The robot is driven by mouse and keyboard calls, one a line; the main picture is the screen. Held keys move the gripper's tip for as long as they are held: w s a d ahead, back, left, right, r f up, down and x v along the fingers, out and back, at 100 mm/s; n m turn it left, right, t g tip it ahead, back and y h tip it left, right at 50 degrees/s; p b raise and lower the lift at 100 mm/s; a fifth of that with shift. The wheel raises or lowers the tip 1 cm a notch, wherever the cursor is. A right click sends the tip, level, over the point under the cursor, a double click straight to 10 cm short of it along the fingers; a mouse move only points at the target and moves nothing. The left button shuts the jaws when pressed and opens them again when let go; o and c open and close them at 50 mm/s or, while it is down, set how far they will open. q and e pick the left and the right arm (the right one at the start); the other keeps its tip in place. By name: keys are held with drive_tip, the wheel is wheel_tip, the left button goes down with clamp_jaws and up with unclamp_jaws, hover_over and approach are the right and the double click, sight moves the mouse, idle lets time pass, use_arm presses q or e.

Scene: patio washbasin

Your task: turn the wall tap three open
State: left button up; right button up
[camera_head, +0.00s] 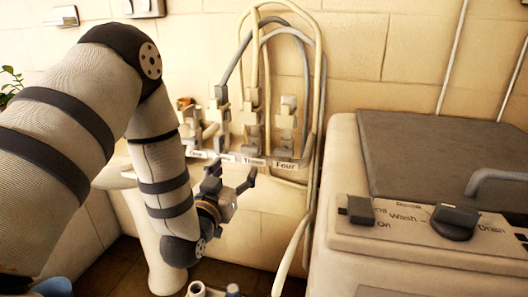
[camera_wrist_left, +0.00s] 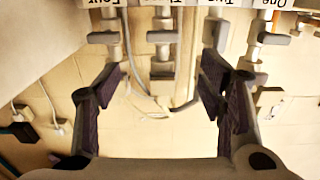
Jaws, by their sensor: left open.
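Wall tap three (camera_head: 252,119) is a grey tap on the wall above the label "Three", between tap two (camera_head: 222,118) and tap four (camera_head: 287,118). My left gripper (camera_head: 233,176) is open and empty, just below and in front of the label strip. In the left wrist view the labels appear upside down. There, tap three (camera_wrist_left: 162,37) lies between the two spread fingers of my left gripper (camera_wrist_left: 165,70), with no visible contact. Tap four (camera_wrist_left: 103,37) is by the left finger and tap two (camera_wrist_left: 215,35) by the right finger. My right gripper is not in view.
A washing machine (camera_head: 345,240) with a grey lid (camera_head: 430,150) and a dial (camera_head: 454,222) stands at the right. Grey and cream hoses (camera_head: 316,60) arch over the taps. Tap one (camera_wrist_left: 272,38) is at the right in the wrist view. Bare wall (camera_head: 250,225) lies below the taps.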

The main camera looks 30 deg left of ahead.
sight(249, 149)
use_arm(q)
drive_tip(key=b+x, duration=0.1)
drive_tip(key=x, duration=1)
drive_tip(key=shift+w+a+f, duration=0.15)
drive_tip(key=shift+w+a, duration=0.05)
drive_tip(key=shift+w, duration=0.25)
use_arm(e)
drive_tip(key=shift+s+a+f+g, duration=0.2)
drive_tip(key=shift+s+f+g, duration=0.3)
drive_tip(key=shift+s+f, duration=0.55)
use_arm(q)
drive_tip(key=shift+c, duration=0.5)
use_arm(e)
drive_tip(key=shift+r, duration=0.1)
use_arm(q)
drive_tip(key=c, duration=1.1)
